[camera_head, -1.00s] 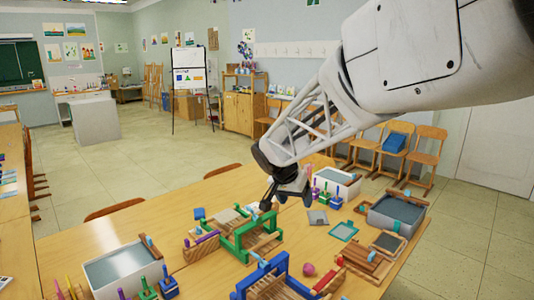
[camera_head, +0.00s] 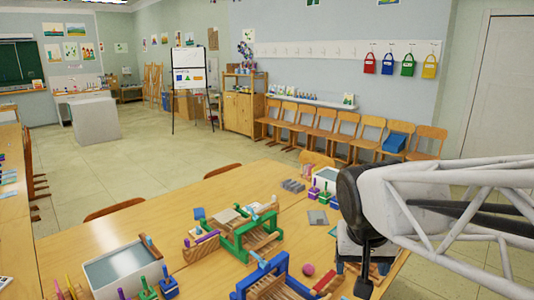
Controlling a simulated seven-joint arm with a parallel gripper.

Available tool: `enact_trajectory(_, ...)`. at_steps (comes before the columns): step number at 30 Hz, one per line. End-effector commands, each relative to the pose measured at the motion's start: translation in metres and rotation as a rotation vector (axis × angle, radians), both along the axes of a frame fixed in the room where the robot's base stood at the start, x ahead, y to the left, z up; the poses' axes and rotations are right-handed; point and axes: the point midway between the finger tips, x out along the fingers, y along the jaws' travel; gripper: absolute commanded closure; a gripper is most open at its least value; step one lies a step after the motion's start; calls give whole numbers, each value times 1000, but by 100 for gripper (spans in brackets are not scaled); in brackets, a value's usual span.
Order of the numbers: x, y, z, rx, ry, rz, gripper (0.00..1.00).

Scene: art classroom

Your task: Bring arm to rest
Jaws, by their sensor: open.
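My white lattice arm (camera_head: 450,200) reaches in from the right edge of the head view. My gripper (camera_head: 368,268) hangs at its end over the right part of the wooden table, pointing down. It appears dark and is seen partly edge-on, with no object visible in it. The arm and gripper hide much of the table's right end, including most of a grey bin there.
On the table (camera_head: 110,240) stand a green-framed wooden press (camera_head: 240,240), a blue-framed one (camera_head: 270,280), a white tray (camera_head: 125,265) and a pink ball (camera_head: 308,270). Chairs (camera_head: 350,135) line the back wall.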

Motion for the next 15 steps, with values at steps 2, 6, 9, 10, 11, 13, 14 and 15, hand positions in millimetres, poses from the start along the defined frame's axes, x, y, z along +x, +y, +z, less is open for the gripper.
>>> enact_trajectory(2,-23,-4,-4,14,-2,27,28)
enact_trajectory(6,-56,-6,-13,36,-3,78,28)
enact_trajectory(9,-74,-7,-18,49,-4,108,28)
enact_trajectory(10,-78,-7,-20,51,-5,116,28)
enact_trajectory(11,-82,-7,-21,53,-6,122,28)
enact_trajectory(13,-88,-7,-23,58,-7,133,28)
enact_trajectory(14,-90,-7,-24,59,-7,136,28)
enact_trajectory(15,-92,-7,-25,61,-7,141,28)
